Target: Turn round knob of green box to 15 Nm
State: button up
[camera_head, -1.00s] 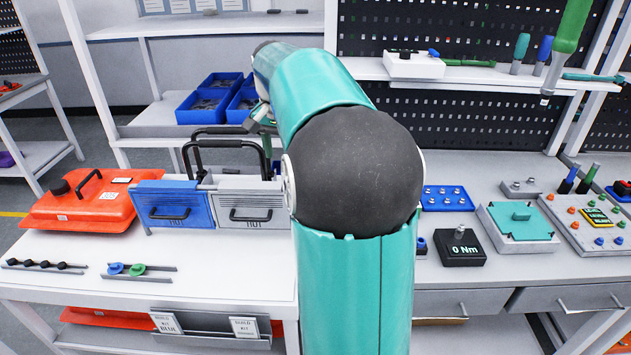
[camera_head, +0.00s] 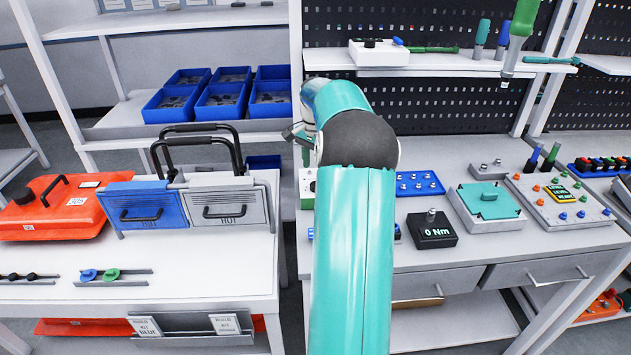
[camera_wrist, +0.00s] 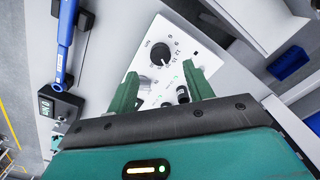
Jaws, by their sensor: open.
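A white-faced box (camera_wrist: 181,62) with small green lights lies ahead of my gripper in the wrist view. Its black round knob (camera_wrist: 160,54) has a printed number scale around its right side; the exact setting is too small to read. Two smaller black parts (camera_wrist: 182,94) sit lower on the face. My gripper (camera_wrist: 163,90) is open, its green fingers on either side of the lower face, with the knob beyond them and apart from them. In the head view the box (camera_head: 307,187) is mostly hidden behind my arm. A black display (camera_head: 437,230) reads 0 Nm.
A blue tool (camera_wrist: 65,42) lies left of the box in the wrist view. In the head view, a teal-lidded box (camera_head: 487,205) and a button panel (camera_head: 560,200) stand to the right. A shelf (camera_head: 430,62) with tools runs above the bench.

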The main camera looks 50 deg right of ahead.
notch_tip(320, 180, down, 6)
jog(key=shift+f, duration=0.1)
jog(key=c, duration=1)
jog(key=shift+n, duration=3)
